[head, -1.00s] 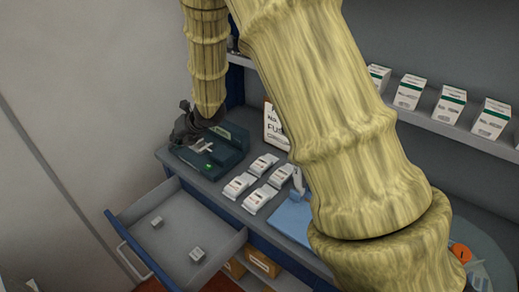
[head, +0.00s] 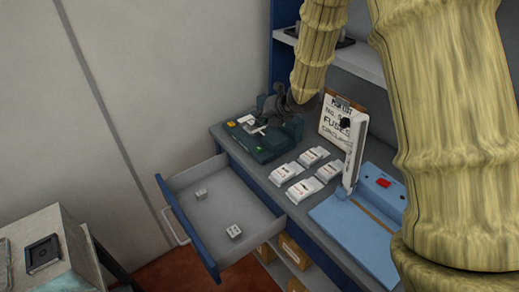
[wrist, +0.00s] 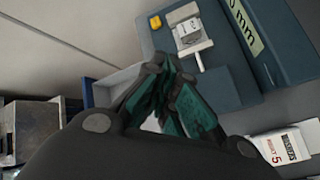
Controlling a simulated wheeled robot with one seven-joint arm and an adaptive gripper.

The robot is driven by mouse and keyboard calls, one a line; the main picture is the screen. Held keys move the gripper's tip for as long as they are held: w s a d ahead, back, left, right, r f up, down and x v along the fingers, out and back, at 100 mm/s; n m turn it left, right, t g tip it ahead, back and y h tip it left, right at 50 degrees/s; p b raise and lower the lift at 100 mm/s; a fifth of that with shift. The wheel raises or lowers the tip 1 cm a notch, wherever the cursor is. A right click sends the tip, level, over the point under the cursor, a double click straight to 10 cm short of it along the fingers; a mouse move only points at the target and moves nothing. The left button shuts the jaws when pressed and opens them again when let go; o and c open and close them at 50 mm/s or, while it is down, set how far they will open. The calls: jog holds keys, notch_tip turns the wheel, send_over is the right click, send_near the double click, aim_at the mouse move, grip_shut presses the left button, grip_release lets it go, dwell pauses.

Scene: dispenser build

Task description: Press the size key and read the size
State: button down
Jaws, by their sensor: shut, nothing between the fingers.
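The dark teal gauge (head: 268,150) stands at the far left end of the counter. Its yellow key (head: 231,123) is at its left corner and also shows in the wrist view (wrist: 155,22). A small white piece with a grey part (wrist: 187,27) sits beside the key, in a white clamp-like holder. A pale yellow-green display (wrist: 246,28) reads "0 mm" in the part I see; its start is cut off by the frame's top edge. My gripper (head: 279,104) is above the gauge's back side. Its fingers (wrist: 170,75) are shut and empty, apart from the key.
An open drawer (head: 215,200) holds two small grey pieces. White packets (head: 307,172) lie right of the gauge. A clipboard (head: 340,120) and a blue tray unit (head: 360,215) with a white upright stand further right. A grey bench (head: 85,250) is at lower left.

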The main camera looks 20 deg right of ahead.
aim_at(261, 147)
jog(key=shift+f+b, duration=2.9)
jog(key=shift+f, duration=1.3)
jog(key=shift+f, duration=0.15)
jog(key=shift+f+b, duration=0.25)
jog(key=shift+b, duration=0.2)
